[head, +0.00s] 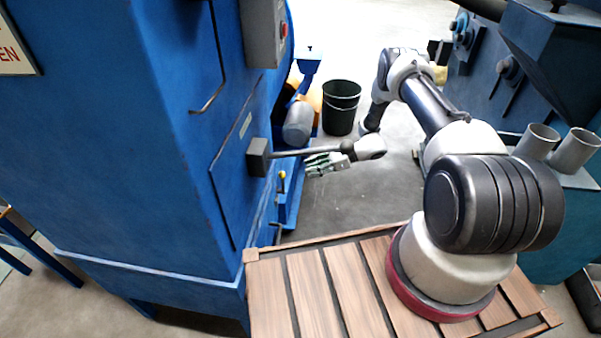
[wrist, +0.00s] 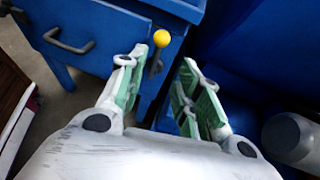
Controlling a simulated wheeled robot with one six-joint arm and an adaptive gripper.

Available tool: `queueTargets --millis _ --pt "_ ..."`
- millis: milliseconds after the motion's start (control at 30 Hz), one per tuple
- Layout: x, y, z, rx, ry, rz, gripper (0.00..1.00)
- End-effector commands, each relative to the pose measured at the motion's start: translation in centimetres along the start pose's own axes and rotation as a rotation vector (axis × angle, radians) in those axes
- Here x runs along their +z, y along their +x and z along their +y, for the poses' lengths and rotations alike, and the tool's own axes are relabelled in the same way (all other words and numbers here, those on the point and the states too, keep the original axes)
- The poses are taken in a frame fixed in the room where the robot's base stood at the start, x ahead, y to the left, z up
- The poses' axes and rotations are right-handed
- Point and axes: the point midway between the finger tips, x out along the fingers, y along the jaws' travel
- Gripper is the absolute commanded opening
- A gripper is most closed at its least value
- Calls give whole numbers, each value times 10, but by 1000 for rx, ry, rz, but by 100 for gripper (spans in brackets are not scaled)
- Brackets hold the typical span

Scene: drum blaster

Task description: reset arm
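My gripper (head: 325,163) is stretched out toward the blue machine (head: 150,120) in the head view, level with the lower part of its door. In the wrist view its two green-padded fingers (wrist: 160,90) stand apart with nothing between them. A lever with a yellow knob (wrist: 161,39) shows just beyond the fingertips, near the left finger. The same yellow knob (head: 282,174) shows on the machine's side in the head view, left of my gripper. I see no contact between the fingers and the lever.
A dark handle block (head: 258,157) with a rod sticks out from the machine door close to my arm. A black bucket (head: 340,106) and a grey cylinder (head: 298,124) stand behind. More blue machinery (head: 550,60) with grey tubes (head: 574,151) is at right. Grey floor lies between.

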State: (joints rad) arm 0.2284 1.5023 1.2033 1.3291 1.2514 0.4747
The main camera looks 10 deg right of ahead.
Motion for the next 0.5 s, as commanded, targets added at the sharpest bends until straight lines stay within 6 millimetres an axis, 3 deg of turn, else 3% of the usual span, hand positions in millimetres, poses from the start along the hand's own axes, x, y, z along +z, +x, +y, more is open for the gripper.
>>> queueTargets --millis 133,500 --pt "0 -11 0 1 0 0 34" --pt "0 -13 0 1 0 0 34"
